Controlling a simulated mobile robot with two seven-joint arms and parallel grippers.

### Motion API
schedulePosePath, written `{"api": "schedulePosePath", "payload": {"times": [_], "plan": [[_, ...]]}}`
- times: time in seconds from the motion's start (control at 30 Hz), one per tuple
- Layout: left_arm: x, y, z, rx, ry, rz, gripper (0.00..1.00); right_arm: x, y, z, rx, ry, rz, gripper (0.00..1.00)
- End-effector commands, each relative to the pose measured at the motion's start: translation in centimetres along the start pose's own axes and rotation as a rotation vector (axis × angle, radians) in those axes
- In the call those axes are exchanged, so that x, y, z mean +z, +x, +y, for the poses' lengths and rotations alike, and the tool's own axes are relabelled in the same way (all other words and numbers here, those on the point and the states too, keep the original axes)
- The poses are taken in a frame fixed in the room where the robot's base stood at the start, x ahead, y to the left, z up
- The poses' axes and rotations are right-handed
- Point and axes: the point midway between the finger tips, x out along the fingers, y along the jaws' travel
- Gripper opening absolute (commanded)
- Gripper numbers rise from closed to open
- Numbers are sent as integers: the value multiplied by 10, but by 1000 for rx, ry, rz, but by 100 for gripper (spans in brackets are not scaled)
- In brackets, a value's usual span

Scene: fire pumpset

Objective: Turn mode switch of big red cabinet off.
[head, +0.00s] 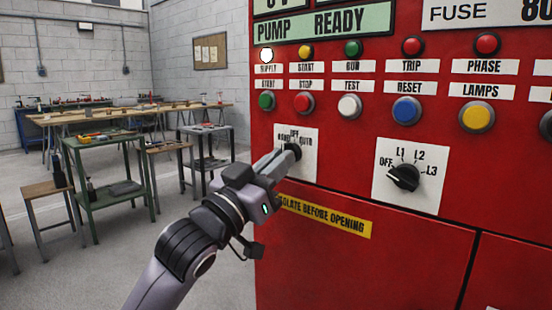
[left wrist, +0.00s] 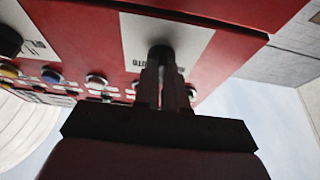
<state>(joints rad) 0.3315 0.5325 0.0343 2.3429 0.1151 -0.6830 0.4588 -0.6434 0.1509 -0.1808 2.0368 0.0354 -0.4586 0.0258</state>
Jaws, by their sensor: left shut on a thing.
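The big red cabinet (head: 330,255) fills the right half of the head view. Its mode switch (head: 295,151) is a black knob on a white plate (head: 309,168) marked OFF at the top and AUTO to the right; the left label is partly hidden. My left gripper (head: 284,159) reaches in from the lower left and is shut on the mode switch knob. In the left wrist view, the two fingers (left wrist: 163,76) close around the dark knob (left wrist: 160,55). The fingers hide which way the knob points. My right gripper is in no view.
A black selector (head: 404,177) marked OFF, L1, L2, L3 sits to the right. Rows of coloured buttons and lamps run above, including a red button (head: 304,102) close over the switch. A green table (head: 105,140) and wooden benches stand left, with open floor before the cabinet.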

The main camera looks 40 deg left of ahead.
Motion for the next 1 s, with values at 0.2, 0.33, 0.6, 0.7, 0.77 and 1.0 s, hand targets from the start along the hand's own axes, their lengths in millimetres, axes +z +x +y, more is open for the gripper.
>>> {"api": "schedulePosePath", "payload": {"times": [0.2,0.33,0.6,0.7,0.77,1.0], "plan": [[-2,1,-2,-12,-15,6,0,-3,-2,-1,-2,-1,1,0],[-3,1,-2,-12,-15,7,0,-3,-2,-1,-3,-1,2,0],[-3,1,-2,-11,-15,7,36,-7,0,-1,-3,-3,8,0],[-2,1,-1,-9,-16,5,36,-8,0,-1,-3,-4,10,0],[-2,1,0,-8,-16,4,36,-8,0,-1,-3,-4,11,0],[-1,0,0,-8,-17,3,36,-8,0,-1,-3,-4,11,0]]}}
